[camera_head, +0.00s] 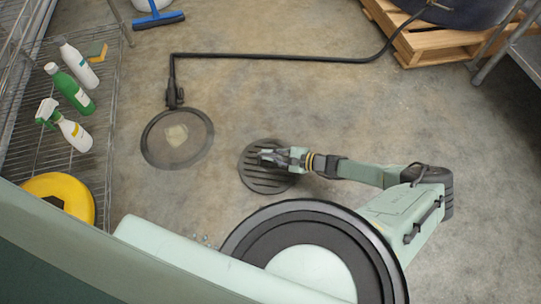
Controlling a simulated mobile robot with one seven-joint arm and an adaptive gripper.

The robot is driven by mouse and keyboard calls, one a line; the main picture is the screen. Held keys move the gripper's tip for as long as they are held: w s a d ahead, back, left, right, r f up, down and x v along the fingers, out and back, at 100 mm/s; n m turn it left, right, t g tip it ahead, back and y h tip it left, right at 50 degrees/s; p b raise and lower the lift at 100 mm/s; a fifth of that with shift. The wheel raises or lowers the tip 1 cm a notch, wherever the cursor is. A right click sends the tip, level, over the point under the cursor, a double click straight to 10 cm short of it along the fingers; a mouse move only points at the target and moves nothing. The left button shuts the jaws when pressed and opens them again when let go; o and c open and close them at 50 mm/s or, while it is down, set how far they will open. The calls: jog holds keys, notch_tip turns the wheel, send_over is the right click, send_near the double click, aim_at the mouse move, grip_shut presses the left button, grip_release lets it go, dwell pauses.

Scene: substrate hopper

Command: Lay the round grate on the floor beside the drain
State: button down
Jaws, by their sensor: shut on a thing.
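The round grate (262,182) is a dark disc with parallel slots, right of the drain. My gripper (267,157) is over the grate's upper part and shut on it, with my arm reaching in from the right. The jaws hide part of the grate. I cannot tell whether the grate touches the floor or is held just above it. The drain (154,147) is a dark-rimmed round opening in the floor, left of the grate and apart from it in the picture. A pale beige lump (176,135) shows inside the drain.
A black hose (270,57) runs across the floor, its end fitting (174,97) at the drain's upper edge. A wire shelf (85,160) with bottles stands left. A blue squeegee (158,20) and wooden pallet (435,42) are at the back. Floor between hose and arm is clear.

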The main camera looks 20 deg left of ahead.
jog(key=shift+f, duration=0.1)
jog(key=c, duration=1.7)
grip_release()
jog(key=shift+r, duration=0.2)
jog(key=p+v, duration=0.6)
jog(key=v, duration=0.6)
